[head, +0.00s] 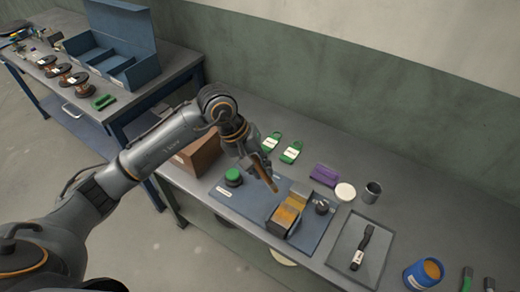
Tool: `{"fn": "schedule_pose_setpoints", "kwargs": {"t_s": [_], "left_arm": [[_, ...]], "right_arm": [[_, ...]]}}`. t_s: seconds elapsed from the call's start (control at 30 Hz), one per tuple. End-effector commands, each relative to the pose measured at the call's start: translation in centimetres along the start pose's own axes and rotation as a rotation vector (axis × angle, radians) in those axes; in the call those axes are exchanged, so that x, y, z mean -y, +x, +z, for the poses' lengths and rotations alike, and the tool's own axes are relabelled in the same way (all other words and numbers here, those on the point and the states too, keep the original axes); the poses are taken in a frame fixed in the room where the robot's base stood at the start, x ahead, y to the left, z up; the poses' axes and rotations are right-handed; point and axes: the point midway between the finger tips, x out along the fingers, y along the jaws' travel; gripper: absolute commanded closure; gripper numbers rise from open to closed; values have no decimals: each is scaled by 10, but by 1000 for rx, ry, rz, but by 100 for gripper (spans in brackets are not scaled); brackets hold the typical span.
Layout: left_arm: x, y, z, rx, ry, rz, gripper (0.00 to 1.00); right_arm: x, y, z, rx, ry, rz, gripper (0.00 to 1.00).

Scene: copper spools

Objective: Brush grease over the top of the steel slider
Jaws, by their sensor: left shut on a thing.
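My left gripper (252,160) is shut on a brown, stick-like thing (264,175), probably the brush, and holds it tilted above the blue mat (263,186). Its lower end points toward a dark block with an amber-yellow top (286,216), which may be the steel slider. The held thing appears apart from the block, though the gap is hard to judge. A blue pot with orange content (424,273), perhaps grease, stands at the lower right. My right gripper is not in view.
A green-topped knob (233,177) and a dark knob (322,207) stand on the mat. A grey tray (345,262) holds a black-handled tool (363,245). Green tags (291,152), a purple block (324,175), a white disc (345,192) and a metal cup (372,191) lie behind.

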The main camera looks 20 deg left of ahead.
Motion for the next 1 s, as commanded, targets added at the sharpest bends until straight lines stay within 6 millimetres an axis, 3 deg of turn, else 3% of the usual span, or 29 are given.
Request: {"fn": "schedule_pose_setpoints", "kwargs": {"t_s": [0.03, 0.23, 0.47, 0.8, 1.0], "left_arm": [[-5, -12, 3, 1, 1, -12, 100], [-6, -13, 8, -6, 5, -44, 100], [-2, -3, 9, -8, 5, -50, 100], [12, 29, 10, -6, 4, -49, 100], [14, 35, 9, -9, 5, -49, 100]], "right_arm": [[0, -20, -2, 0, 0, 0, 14], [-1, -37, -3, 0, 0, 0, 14], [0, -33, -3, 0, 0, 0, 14], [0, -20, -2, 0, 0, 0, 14], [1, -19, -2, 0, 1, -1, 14]]}}
